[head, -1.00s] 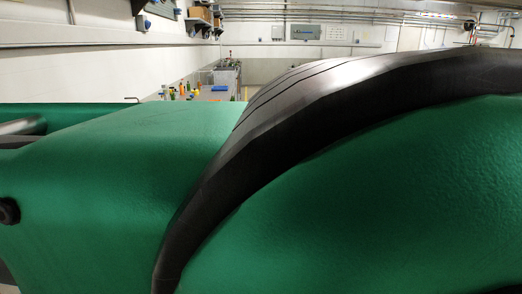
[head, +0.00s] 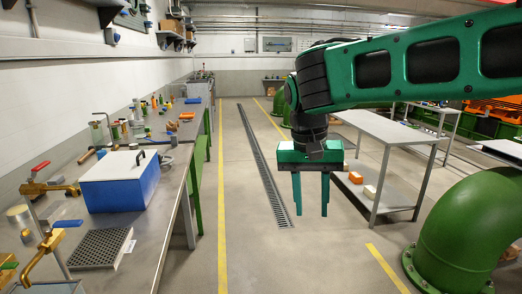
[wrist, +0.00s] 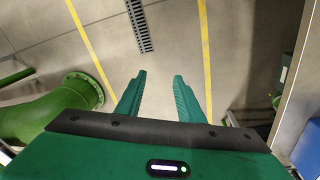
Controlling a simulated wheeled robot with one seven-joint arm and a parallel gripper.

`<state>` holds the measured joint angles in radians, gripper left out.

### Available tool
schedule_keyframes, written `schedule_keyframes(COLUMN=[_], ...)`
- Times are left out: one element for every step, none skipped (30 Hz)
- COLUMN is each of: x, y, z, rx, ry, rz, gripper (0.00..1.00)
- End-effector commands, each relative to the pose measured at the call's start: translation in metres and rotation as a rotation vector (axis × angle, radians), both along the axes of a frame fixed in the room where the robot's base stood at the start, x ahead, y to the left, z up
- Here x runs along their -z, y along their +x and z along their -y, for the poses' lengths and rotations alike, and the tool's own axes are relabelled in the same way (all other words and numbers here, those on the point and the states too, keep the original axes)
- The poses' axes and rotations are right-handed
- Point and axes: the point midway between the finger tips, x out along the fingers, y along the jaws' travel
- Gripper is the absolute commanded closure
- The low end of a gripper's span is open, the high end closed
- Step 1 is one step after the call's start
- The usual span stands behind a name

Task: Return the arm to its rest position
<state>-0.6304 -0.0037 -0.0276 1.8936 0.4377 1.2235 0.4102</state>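My gripper (head: 311,193) hangs fingers-down in the head view, over the open floor between the workbench and the grey table. Its two green fingers are apart with nothing between them. In the wrist view my gripper (wrist: 158,95) also shows its fingers apart and empty, with bare floor beyond. My green arm reaches in from the upper right of the head view.
The left workbench (head: 150,240) carries a blue-and-white case (head: 120,185), a perforated metal block (head: 100,248) and brass valves (head: 45,250). A grey table (head: 385,127) and a large green pipe (head: 465,235) stand right. The floor aisle (head: 245,240) is clear.

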Motion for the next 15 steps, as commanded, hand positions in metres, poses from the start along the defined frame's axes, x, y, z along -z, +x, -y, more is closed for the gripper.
schedule_keyframes(x=[0.002, 0.005, 0.008, 0.011, 0.013, 0.017, 0.020, 0.024, 0.028, 0.032, 0.036, 0.042, 0.046, 0.050, 0.056], y=[-0.003, -0.006, -0.011, -0.016, -0.021, -0.029, -0.036, -0.044, -0.055, -0.063, -0.073, -0.086, -0.096, -0.107, -0.121], z=[0.034, 0.052, 0.076, 0.093, 0.109, 0.130, 0.145, 0.160, 0.178, 0.191, 0.204, 0.219, 0.230, 0.239, 0.251], rx=[0.032, 0.044, 0.061, 0.075, 0.087, 0.103, 0.117, 0.129, 0.145, 0.158, 0.170, 0.187, 0.200, 0.211, 0.228], ry=[-0.001, 0.000, 0.000, 0.002, 0.003, 0.007, 0.009, 0.012, 0.017, 0.021, 0.025, 0.033, 0.039, 0.044, 0.054], rz=[-0.003, -0.008, -0.013, -0.015, -0.019, -0.024, -0.027, -0.031, -0.035, -0.038, -0.042, -0.047, -0.048, -0.051, -0.053], gripper=[0.66, 0.66, 0.66, 0.66, 0.66, 0.66, 0.66, 0.66, 0.66, 0.66, 0.66, 0.66, 0.66, 0.66, 0.66])
